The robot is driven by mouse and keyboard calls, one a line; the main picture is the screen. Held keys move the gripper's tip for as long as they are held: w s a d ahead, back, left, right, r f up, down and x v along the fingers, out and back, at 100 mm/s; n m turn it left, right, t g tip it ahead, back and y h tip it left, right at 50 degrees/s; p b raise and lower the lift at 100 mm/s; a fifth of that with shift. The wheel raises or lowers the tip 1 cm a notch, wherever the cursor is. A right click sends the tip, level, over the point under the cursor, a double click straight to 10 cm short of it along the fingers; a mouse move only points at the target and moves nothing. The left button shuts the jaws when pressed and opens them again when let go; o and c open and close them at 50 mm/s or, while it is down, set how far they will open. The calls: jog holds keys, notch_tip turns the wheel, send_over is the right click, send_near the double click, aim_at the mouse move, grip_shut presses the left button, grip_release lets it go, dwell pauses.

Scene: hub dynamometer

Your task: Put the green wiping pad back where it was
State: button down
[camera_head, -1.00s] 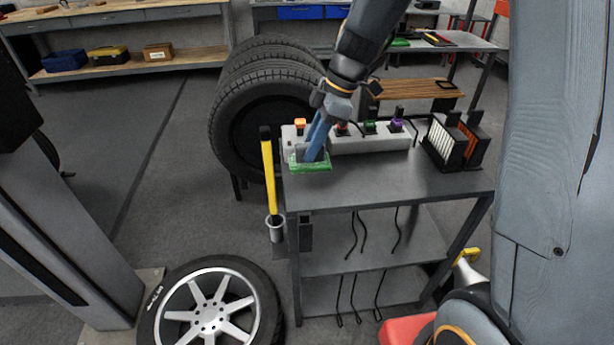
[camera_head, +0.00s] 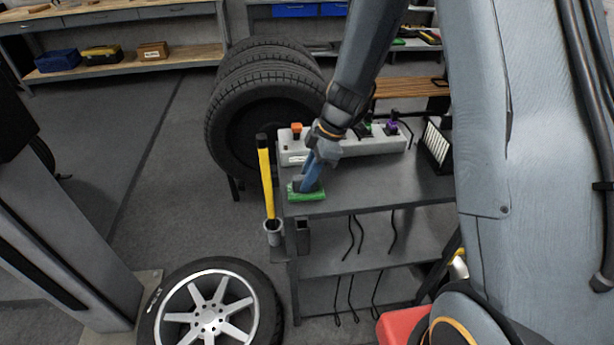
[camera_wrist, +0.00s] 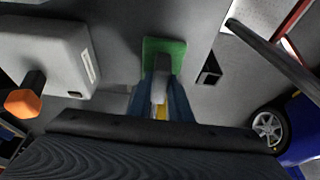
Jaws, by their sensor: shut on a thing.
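The green wiping pad (camera_head: 306,194) is at the front left corner of the dark workbench top (camera_head: 375,185) in the head view. My gripper (camera_head: 310,184) reaches down onto it from above and is shut on its grey upper part. In the wrist view the green pad (camera_wrist: 164,47) shows beyond my blue fingers (camera_wrist: 162,92), flat and close to the grey bench top. I cannot tell whether it touches the top.
A light grey box (camera_head: 375,143) with coloured knobs stands along the bench's back. A yellow-handled tool (camera_head: 265,180) hangs in a holder at the left edge. A filter-like block (camera_head: 436,143) stands at the right. A wheel (camera_head: 210,312) lies on the floor, front left. The bench middle is clear.

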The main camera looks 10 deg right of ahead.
jog(key=shift+f, duration=0.25)
jog(key=c, duration=1.6)
grip_release()
jog(key=shift+r, duration=0.1)
jog(key=shift+r, duration=0.1)
jog(key=shift+d+r, duration=0.1)
jog(key=shift+r, duration=0.2)
jog(key=b+v, duration=0.3)
jog(key=v, duration=0.8)
jog(key=shift+s+d+f+m+t+h, duration=0.15)
jog(key=shift+s+d+f+m+h, duration=0.75)
jog(key=shift+s+m, duration=2.05)
jog(key=shift+s+d+f+m+t+h, duration=0.1)
jog(key=shift+s+d+f+m+h, duration=0.35)
jog(key=shift+s+d+m, duration=1.65)
jog(key=shift+s+d+f+m+t+h, duration=0.15)
jog(key=shift+s+d+f+m+h, duration=0.4)
jog(key=shift+s+m, duration=3.15)
